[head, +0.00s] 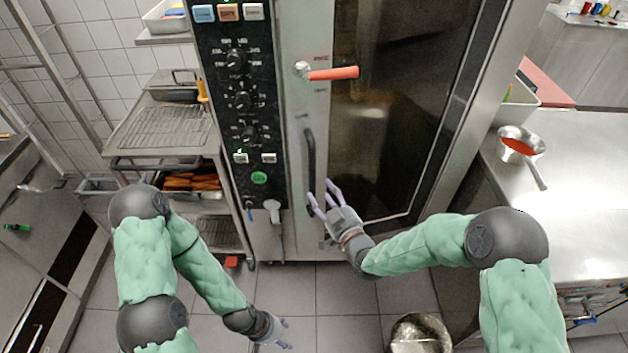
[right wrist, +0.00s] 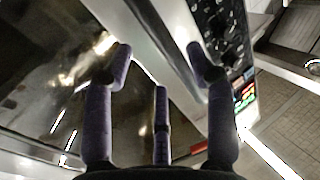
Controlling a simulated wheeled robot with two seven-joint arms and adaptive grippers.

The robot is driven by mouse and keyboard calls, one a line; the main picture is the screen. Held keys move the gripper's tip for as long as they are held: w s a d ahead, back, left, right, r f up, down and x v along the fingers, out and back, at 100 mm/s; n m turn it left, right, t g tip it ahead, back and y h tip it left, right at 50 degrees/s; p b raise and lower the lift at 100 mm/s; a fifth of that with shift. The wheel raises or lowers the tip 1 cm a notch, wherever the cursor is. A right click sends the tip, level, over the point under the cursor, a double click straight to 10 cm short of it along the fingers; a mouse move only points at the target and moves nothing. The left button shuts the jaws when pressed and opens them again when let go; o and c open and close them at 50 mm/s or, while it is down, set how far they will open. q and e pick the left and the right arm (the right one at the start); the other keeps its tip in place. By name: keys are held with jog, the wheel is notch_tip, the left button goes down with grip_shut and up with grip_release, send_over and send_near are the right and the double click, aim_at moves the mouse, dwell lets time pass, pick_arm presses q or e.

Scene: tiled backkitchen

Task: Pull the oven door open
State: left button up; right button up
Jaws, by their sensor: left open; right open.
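The oven door (head: 385,120) is a tall dark glass panel in a steel frame and looks closed. A black vertical bar handle (head: 309,160) runs down the frame to the left of the glass. An orange lever (head: 335,73) sticks out to the right near the top of that frame. My right gripper (head: 323,197) is open and empty, its fingers at the handle's lower end; I cannot tell whether they touch it. The right wrist view shows its spread fingers (right wrist: 158,62) in front of the glass and frame. My left gripper (head: 283,333) is open, low over the floor.
A black control panel (head: 240,105) with knobs stands left of the door. A rack with trays (head: 160,132) is farther left. A steel counter (head: 585,165) with a saucepan (head: 520,145) is at right. A metal bin (head: 420,335) stands on the floor before the oven.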

aim_at(315, 183)
jog(key=b+x, duration=0.1)
jog(key=x, duration=0.5)
jog(key=shift+w+a, duration=0.15)
jog(key=shift+w, duration=0.15)
grip_shut()
